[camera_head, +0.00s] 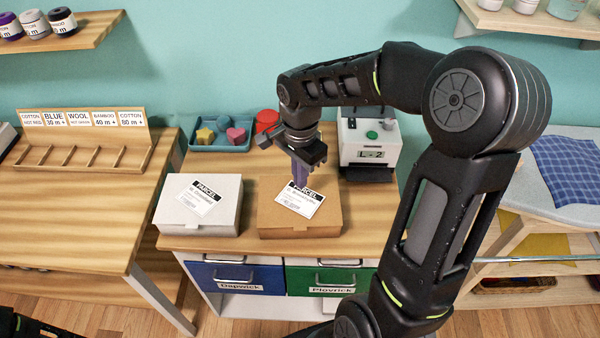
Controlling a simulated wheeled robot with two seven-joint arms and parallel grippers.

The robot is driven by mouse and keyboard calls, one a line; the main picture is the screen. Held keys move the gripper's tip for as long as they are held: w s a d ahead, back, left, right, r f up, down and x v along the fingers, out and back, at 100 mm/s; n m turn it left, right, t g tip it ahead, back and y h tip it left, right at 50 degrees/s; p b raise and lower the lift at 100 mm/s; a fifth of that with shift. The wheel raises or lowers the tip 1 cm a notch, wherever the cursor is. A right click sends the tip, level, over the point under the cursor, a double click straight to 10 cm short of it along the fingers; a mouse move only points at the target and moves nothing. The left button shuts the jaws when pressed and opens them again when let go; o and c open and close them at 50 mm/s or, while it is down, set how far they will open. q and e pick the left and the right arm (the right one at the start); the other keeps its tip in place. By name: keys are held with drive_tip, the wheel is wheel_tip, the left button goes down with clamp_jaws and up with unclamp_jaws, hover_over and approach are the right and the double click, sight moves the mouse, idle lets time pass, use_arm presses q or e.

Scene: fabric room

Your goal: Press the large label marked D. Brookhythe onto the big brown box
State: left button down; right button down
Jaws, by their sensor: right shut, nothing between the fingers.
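The brown box (325,216) sits shut on the small wooden counter. A white label (303,207) with a black PARCEL header lies on its lid, slightly turned; the name under the header is too small to read surely. My right gripper (300,184) is shut and points down, its fingertips at the label's upper part, covering some of it. They look to be touching it or just above; I cannot tell which. A white box (228,214) with a similar PARCEL label (202,195) sits to the left. My left gripper does not show.
A label printer (369,150) marked L-2 stands behind to the right. A blue tray (235,142) with coloured shapes and a red round thing (267,119) are at the back. Blue (235,277) and green (328,280) drawers are below. A sorting rack (82,150) stands on the left table.

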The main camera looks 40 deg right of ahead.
sight(300, 199)
drive_tip(key=shift+f+b, duration=0.95)
drive_tip(key=shift+f, duration=1.1)
drive_tip(key=shift+f, duration=0.1)
drive_tip(key=shift+f+b, duration=0.65)
drive_tip(key=shift+b, duration=0.05)
drive_tip(key=shift+f, duration=0.1)
drive_tip(key=shift+r+p, duration=2.15)
drive_tip(key=shift+r, duration=1.45)
